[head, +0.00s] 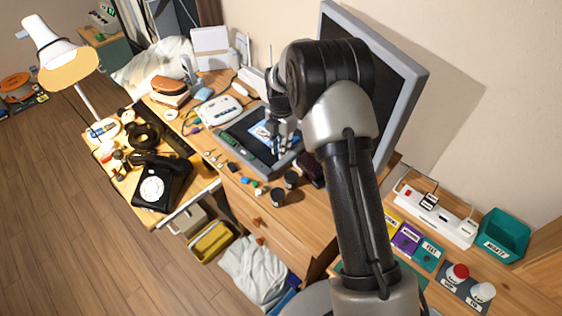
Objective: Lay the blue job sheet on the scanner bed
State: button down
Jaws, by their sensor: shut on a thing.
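The blue job sheet (260,132) shows as a small blue and white patch beside my gripper in the head view. My gripper (277,152) is shut on the sheet, and the arm hides part of it. The scanner bed (240,142) is a dark flat panel in a grey frame on the wooden desk. The sheet and gripper appear over its upper right part. I cannot tell whether the sheet touches the bed.
A large monitor (404,95) stands right behind my arm. A white device (220,110) is left of the scanner, and a black dial phone (158,186) is on the pulled-out board.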

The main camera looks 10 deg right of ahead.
aim_at(281, 165)
jog(key=shift+f+b, duration=0.75)
jog(key=shift+f, duration=2.3)
jog(key=shift+f, duration=0.1)
jog(key=shift+f, duration=0.15)
jog(key=c, duration=1.6)
grip_release()
